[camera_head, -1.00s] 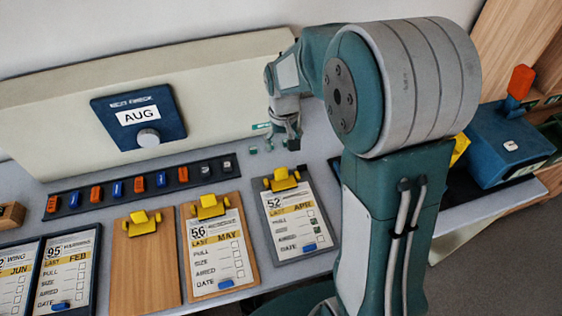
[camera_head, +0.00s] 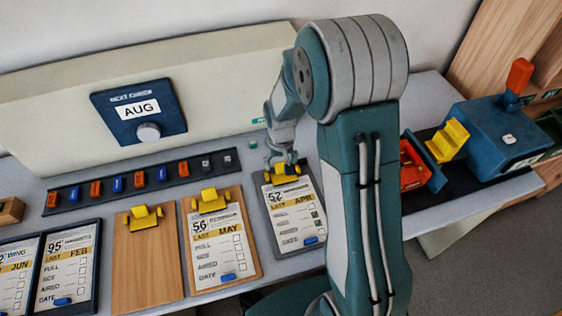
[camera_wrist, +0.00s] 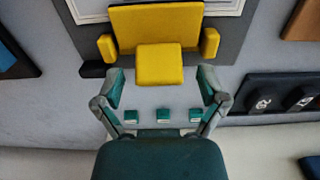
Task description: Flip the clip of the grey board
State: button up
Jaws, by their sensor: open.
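The grey board (camera_head: 268,232) lies on the table and carries a card headed 52, LAST APR. Its yellow clip (camera_head: 284,177) sits at the board's top edge, with a raised tab. In the wrist view the clip (camera_wrist: 158,28) is close, and its square tab (camera_wrist: 159,64) points toward my gripper (camera_wrist: 160,88). My gripper also shows in the head view (camera_head: 282,160), just above the clip. Its two fingers are apart, one on each side below the tab, with nothing between them. Whether a finger touches the clip cannot be told.
A wooden board (camera_head: 254,250) with a 56 card and a bare wooden board (camera_head: 150,270) lie to the left. A dark strip (camera_head: 100,190) of coloured pieces runs behind them. A blue sign (camera_head: 139,115) reads AUG. A blue machine (camera_head: 490,140) stands right.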

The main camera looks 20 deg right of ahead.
jog(key=shift+a, duration=0.1)
jog(key=c, duration=1.2)
jog(key=shift+o, duration=0.2)
jog(key=shift+d, duration=0.2)
jog(key=shift+f, duration=0.1)
jog(key=g, duration=0.3)
jog(key=w+f+g, duration=0.1)
jog(key=shift+w+a+f+g, duration=0.1)
jog(key=shift+w+f+g, duration=0.05)
jog(key=shift+g, duration=0.7)
jog(key=shift+w+f+g, duration=0.1)
jog(key=shift+g, duration=0.75)
